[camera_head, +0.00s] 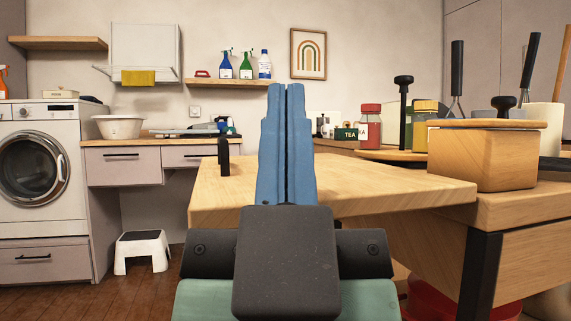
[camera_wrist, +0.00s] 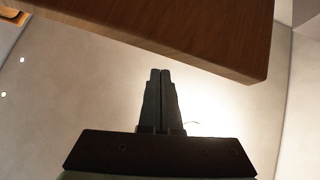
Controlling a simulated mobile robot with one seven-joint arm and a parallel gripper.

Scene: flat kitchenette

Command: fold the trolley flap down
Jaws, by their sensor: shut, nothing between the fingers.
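The trolley flap (camera_head: 380,185) is a light wooden board standing out level to the left of the trolley (camera_head: 535,209). A small dark upright piece (camera_head: 223,157) shows at its far left edge. In the wrist view a brown wooden board, seemingly the flap (camera_wrist: 200,32), crosses the top, seen from below. My gripper (camera_head: 286,90) has blue fingers pressed together, pointing up, and hides part of the flap in the head view. In the wrist view the fingertips (camera_wrist: 160,72) are empty and appear just short of the board's edge. I cannot tell if they touch it.
The trolley top carries a wooden box (camera_head: 483,158), a red-lidded jar (camera_head: 370,128), a yellow-lidded jar (camera_head: 425,125) and utensils. A white step stool (camera_head: 142,250) stands on the floor at left, near a washing machine (camera_head: 40,165). Open floor lies between.

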